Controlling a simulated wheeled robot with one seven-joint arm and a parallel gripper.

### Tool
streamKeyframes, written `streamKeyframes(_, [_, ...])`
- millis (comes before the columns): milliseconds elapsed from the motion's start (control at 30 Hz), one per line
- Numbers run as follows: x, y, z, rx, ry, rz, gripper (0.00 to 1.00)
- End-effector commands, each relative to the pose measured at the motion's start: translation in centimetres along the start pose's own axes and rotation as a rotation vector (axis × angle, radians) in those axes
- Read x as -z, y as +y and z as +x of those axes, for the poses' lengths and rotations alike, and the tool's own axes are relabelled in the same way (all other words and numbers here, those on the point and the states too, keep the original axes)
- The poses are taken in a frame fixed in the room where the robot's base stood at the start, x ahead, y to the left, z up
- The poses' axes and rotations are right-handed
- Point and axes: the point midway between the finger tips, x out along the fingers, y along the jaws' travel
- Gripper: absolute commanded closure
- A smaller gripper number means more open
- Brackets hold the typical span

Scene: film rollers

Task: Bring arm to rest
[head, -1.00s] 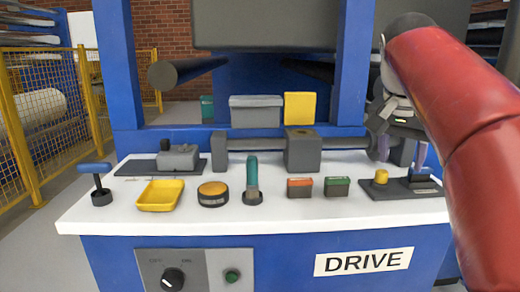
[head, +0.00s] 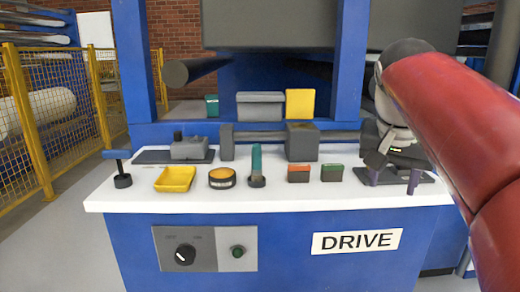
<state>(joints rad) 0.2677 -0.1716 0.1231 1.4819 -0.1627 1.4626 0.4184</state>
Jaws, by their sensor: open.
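My red arm (head: 440,120) comes in from the right side of the head view. My gripper (head: 394,178) is at the right end of the white bench top (head: 300,200), with its two fingers pointing down and apart. It is open, with nothing seen between the fingers. It is in front of the dark plate (head: 425,180) at the right end and hides part of it. I cannot tell whether the fingertips touch anything.
On the bench stand a yellow tray (head: 175,179), a round yellow-topped tin (head: 222,178), a green-handled tool (head: 256,165), an orange-topped box (head: 298,173) and a green-topped box (head: 332,173). A grey roller block (head: 302,142) stands behind. A yellow mesh fence (head: 45,130) is at left.

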Motion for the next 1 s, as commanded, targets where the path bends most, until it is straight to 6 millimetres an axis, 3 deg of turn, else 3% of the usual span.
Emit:
streamKeyframes(267, [-7.2,-0.5,2.6,0.075,0.022,-0.183,0.53])
streamKeyframes(500, [-17.5,0.2,8.2,0.195,0.062,-0.400,0.53])
streamKeyframes(600, [-20.7,0.6,10.3,0.232,0.073,-0.459,0.53])
streamKeyframes(767, [-23.3,0.9,12.2,0.263,0.085,-0.506,0.53])
streamKeyframes(1000, [-23.7,0.9,12.5,0.267,0.085,-0.514,0.53])
